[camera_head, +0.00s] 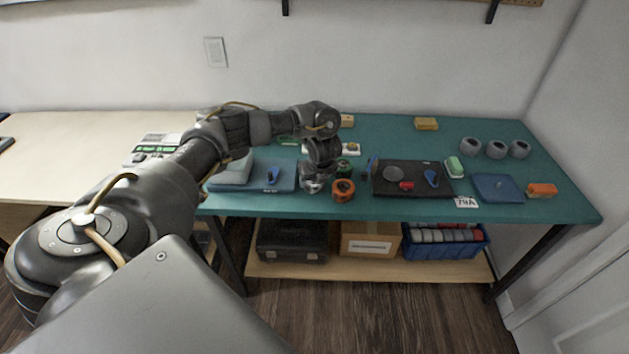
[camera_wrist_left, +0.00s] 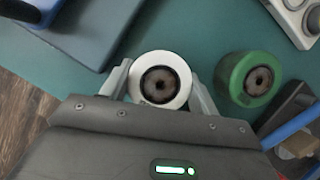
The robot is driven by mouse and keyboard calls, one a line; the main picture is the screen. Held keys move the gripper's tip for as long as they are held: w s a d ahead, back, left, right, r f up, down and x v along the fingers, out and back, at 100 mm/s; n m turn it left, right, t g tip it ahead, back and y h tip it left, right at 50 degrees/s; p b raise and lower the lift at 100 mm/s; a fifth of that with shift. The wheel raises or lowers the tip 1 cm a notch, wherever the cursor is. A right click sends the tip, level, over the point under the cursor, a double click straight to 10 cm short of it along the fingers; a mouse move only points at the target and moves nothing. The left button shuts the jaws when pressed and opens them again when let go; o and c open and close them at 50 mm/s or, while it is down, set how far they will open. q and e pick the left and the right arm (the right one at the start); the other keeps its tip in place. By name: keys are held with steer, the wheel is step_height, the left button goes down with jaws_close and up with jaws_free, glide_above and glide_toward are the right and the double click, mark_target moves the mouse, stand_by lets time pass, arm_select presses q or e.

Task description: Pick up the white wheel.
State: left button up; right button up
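The white wheel (camera_wrist_left: 160,80), with a dark hub, lies between the two fingers of my left gripper (camera_wrist_left: 160,84) in the left wrist view. One finger stands close against each side of the wheel. I cannot tell whether they press on it. In the head view my left gripper (camera_head: 312,185) points down at the front middle of the teal table and mostly hides the wheel. My right gripper is out of view.
A green wheel (camera_wrist_left: 250,78) stands just right of the white one. An orange wheel (camera_head: 343,190) is near the table's front edge. A blue case (camera_head: 255,178) lies to the left. A black board (camera_head: 415,180) with tools lies to the right. Several grey wheels stand at the far right.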

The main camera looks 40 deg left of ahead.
arm_select(q)
steer(key=c, duration=0.4)
steer(key=shift+w+r, duration=0.1)
steer(key=shift+r, duration=0.75)
steer(key=shift+s+r+p, duration=0.2)
steer(key=shift+r+p, duration=0.35)
steer(key=shift+r, duration=0.7)
steer(key=s+d+r+p, duration=0.2)
steer(key=s+r+p, duration=0.15)
steer(key=s, duration=0.35)
steer(key=s+d+r+p, duration=0.3)
steer(key=s+r, duration=0.2)
steer(key=s, duration=0.1)
steer(key=s+d+r+n+g+h, duration=0.1)
steer(key=d+r+n+g, duration=0.1)
steer(key=d+r+n, duration=0.3)
steer(key=s+d+r+n+g+h, duration=0.1)
steer(key=d+r+n+g, duration=0.1)
steer(key=d+r+n, duration=0.4)
steer(key=s+d+r+n+g+h, duration=0.1)
steer(key=d+r+n, duration=0.4)
steer(key=n, duration=0.8)
steer(key=shift+s+d+r+g+h, duration=0.15)
steer(key=shift+d+g+h, duration=0.25)
steer(key=shift+d+g, duration=0.7)
